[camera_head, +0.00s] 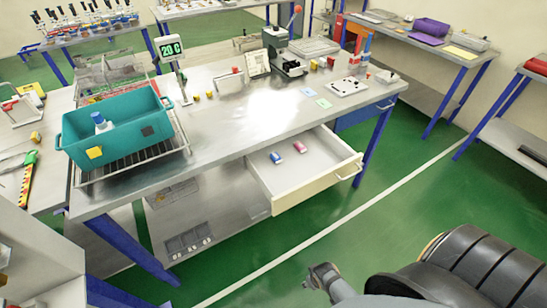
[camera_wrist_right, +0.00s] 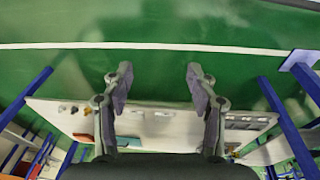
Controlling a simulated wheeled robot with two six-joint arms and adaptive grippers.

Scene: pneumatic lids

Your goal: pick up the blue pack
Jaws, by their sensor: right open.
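A small blue pack (camera_head: 275,157) lies in the open drawer (camera_head: 318,183) below the front of the metal workbench. A pink pack (camera_head: 300,147) lies beside it, to its right and apart from it. My right gripper (camera_head: 322,274) is over the green floor, in front of the drawer and well away from the blue pack. In the right wrist view my right gripper (camera_wrist_right: 159,76) is open, with nothing between its fingers. My left gripper is not in view.
A teal bin (camera_head: 120,151) stands on a wire rack at the bench's left end. A display (camera_head: 170,48) reads 20 C. The drawer has a raised front with a handle (camera_head: 350,172). The green floor (camera_head: 392,190) before it is clear.

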